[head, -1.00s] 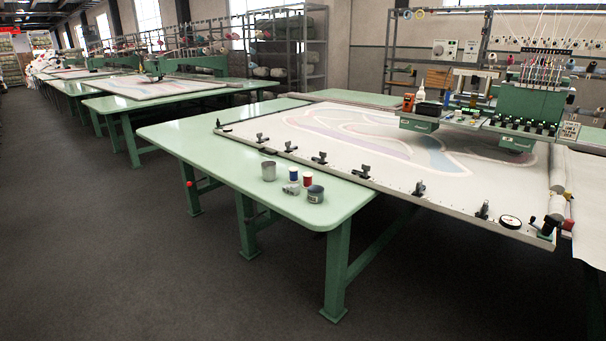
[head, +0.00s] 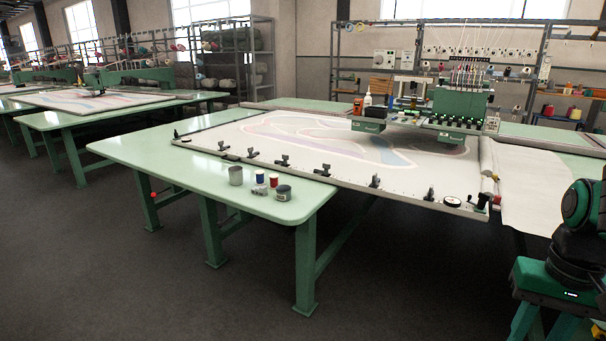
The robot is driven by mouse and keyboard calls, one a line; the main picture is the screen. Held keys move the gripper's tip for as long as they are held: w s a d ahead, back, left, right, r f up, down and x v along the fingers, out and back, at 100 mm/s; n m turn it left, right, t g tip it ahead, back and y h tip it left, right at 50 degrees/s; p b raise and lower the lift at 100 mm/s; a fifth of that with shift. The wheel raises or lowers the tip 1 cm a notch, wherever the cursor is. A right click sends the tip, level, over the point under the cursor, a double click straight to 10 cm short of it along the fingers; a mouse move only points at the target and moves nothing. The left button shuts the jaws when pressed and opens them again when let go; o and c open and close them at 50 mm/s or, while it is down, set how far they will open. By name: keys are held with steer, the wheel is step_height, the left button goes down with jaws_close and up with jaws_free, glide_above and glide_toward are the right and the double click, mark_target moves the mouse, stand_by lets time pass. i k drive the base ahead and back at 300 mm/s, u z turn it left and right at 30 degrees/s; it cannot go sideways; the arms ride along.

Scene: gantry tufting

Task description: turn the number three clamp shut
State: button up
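Several small dark clamps stand in a row along the front rail of the tufting frame (head: 345,183). Counted from the left, they include the first clamp (head: 222,147), the second clamp (head: 252,155) and the third clamp (head: 283,162). Farther right are another clamp (head: 323,170), one more (head: 375,181) and the rightmost clamp (head: 430,194). No numbers are readable, so I cannot tell which is number three. The clamps are too small to tell open from shut. My gripper is not in view.
A green multi-needle machine head (head: 460,105) stands over the cloth. Dark floor (head: 120,270) lies clear in front.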

mark_target(327, 165)
steer(key=i, duration=2.35)
